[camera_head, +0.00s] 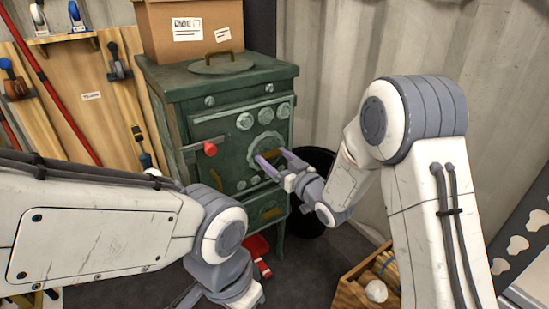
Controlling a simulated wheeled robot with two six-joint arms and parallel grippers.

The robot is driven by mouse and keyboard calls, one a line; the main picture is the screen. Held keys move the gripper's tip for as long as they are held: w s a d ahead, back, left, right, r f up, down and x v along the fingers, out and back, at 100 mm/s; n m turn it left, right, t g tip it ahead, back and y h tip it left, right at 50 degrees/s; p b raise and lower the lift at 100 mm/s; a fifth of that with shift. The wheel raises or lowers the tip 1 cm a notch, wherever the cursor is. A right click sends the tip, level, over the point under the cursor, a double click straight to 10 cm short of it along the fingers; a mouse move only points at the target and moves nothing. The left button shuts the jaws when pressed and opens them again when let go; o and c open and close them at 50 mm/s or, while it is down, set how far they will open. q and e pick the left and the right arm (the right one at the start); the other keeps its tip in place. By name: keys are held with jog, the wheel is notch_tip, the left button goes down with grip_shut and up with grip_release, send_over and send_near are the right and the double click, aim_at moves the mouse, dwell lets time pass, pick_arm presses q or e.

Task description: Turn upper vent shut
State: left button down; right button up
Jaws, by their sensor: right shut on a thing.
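A green metal stove (160,85) stands against the back wall. Its front carries a round, scalloped grey-green upper vent (266,141). My right gripper (272,158) reaches in from the right, with its two purple-tinted fingers at the lower part of this vent. It is shut on the vent, and the fingers partly hide its lower edge. The vent's exact turn angle cannot be told. My left arm crosses the lower left. Its wrist is in view at the bottom, but no left fingertips show.
A red-knobbed handle (210,149) sticks out of the stove front, left of the vent. A cardboard box (178,22) stands on the stove top. A dark bin (312,160) stands right of the stove, and a wooden crate (352,292) is on the floor at lower right.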

jog(key=o, duration=1.2)
jog(key=p+v, duration=0.2)
jog(key=v, duration=0.8)
jog(key=shift+s+d, duration=0.2)
jog(key=shift+s, duration=0.05)
